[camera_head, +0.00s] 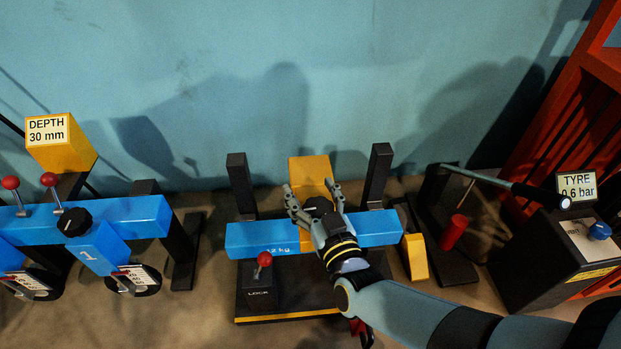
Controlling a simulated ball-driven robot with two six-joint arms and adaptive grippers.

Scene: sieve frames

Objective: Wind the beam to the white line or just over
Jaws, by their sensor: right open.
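A blue beam (255,240) with a partly hidden "kg" marking lies level across a dark stand, between two dark uprights (240,182) (378,175). A yellow plate (309,170) stands behind its middle. My right gripper (315,190) is open, reaching over the beam from the lower right. Its fingers are on either side of a dark round knob (318,206) on the beam; I cannot tell whether they touch it. My wrist hides part of the beam. I cannot make out a white line. My left gripper is not in view.
A red-knobbed lever (264,260) on a block marked LOCK stands in front of the beam. At left is another blue beam (140,217) with a "DEPTH 30 mm" sign (48,131). At right are a black-handled bar (535,193), red cylinder (453,232) and "TYRE" box (545,262).

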